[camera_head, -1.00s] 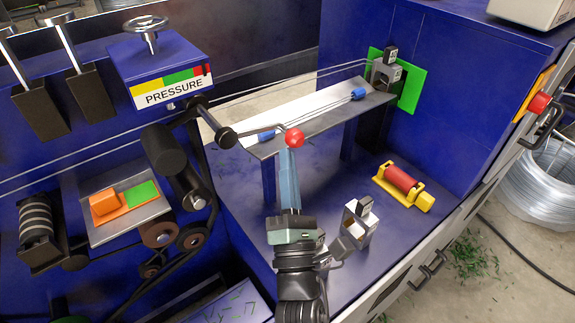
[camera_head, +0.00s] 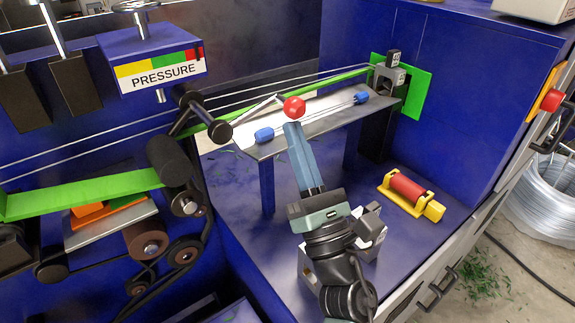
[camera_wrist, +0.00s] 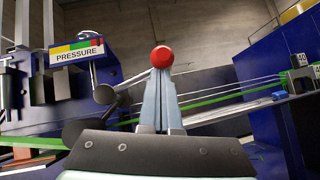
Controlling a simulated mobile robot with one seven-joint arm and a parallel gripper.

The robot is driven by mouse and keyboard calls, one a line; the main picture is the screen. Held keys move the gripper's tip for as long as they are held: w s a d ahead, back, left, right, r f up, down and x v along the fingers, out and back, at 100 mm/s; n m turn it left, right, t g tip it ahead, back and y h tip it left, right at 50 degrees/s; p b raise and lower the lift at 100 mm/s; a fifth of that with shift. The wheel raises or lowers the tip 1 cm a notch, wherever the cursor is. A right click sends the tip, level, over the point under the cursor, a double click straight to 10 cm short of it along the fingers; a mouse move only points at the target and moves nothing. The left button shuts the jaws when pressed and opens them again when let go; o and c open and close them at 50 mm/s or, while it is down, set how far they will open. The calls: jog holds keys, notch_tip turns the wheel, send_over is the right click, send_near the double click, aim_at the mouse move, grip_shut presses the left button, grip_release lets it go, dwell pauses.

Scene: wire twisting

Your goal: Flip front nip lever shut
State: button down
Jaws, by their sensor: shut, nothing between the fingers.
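The front nip lever has a red ball knob (camera_head: 294,107) on a thin grey bar that slopes up from the black roller (camera_head: 218,131). My gripper (camera_head: 292,127) is shut and empty, with its blue-grey fingers pointing up just below the knob. In the wrist view the knob (camera_wrist: 162,57) sits at the fingertips (camera_wrist: 158,78). Whether they touch it, I cannot tell. Part of the bar is hidden behind the knob.
A grey table (camera_head: 310,122) with blue clamps stands behind my gripper. A green strip (camera_head: 80,194) runs through the rollers. Wires cross behind. A red roller on a yellow stand (camera_head: 408,188) and a grey bracket (camera_head: 311,268) stand nearby.

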jog(key=b+v, duration=0.1)
jog(key=v, duration=1.2)
jog(key=shift+b, duration=0.4)
